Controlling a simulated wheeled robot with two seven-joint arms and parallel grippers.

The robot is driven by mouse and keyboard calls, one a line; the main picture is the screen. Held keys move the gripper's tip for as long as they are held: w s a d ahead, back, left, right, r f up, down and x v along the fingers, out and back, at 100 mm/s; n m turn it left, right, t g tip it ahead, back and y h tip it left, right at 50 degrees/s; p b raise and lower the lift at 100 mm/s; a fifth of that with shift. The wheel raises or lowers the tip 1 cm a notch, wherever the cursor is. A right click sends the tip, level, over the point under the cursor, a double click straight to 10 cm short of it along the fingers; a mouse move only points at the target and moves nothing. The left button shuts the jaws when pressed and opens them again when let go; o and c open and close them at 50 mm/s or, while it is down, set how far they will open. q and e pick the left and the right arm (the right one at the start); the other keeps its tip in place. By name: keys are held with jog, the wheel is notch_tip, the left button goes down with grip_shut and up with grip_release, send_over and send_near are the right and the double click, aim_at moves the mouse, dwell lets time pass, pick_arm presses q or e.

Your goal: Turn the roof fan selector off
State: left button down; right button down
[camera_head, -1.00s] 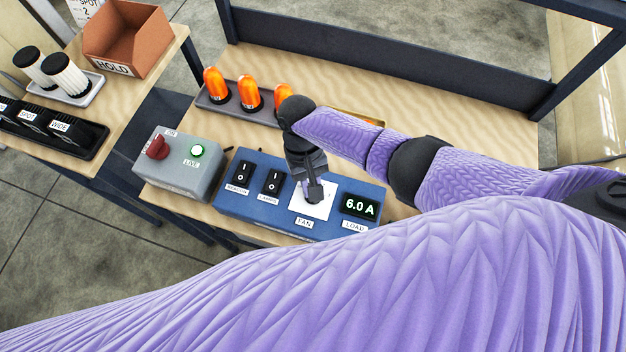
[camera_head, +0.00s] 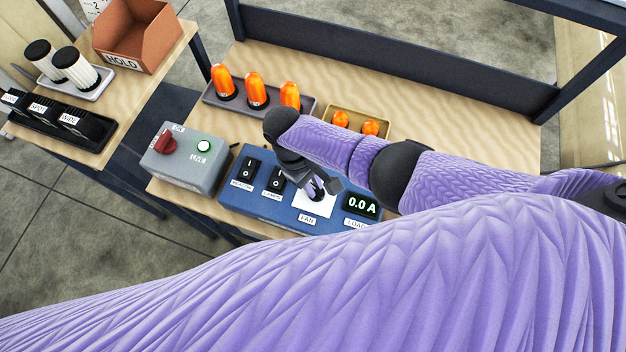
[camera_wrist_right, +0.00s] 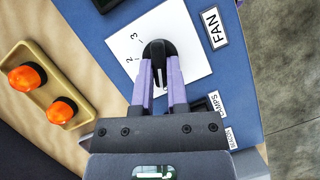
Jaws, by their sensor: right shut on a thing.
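The roof fan selector is a black knob (camera_wrist_right: 158,62) on a white dial plate (camera_head: 312,207), set in the blue panel (camera_head: 262,205) above a FAN label (camera_head: 307,219). In the right wrist view the marks 2 and 3 show left of the knob; the other marks are hidden, and I cannot tell which mark it points to. My right gripper (camera_wrist_right: 160,88) has its purple fingers shut on the knob from both sides. In the head view my right gripper (camera_head: 318,190) partly covers the dial. The load display (camera_head: 361,205) reads 0.0 A. My left gripper is out of view.
Rocker switches (camera_head: 246,170) sit left of the dial. A grey box (camera_head: 186,160) has a red knob and a lit green lamp. Orange beacons (camera_head: 254,90) stand in a grey tray behind the panel. A tan tray (camera_head: 385,123) holds small orange lamps.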

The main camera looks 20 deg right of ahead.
dwell(0.3)
jog(key=c, duration=0.6)
grip_release()
jog(key=shift+c, duration=0.2)
jog(key=p+v, duration=0.2)
jog(key=v, duration=0.8)
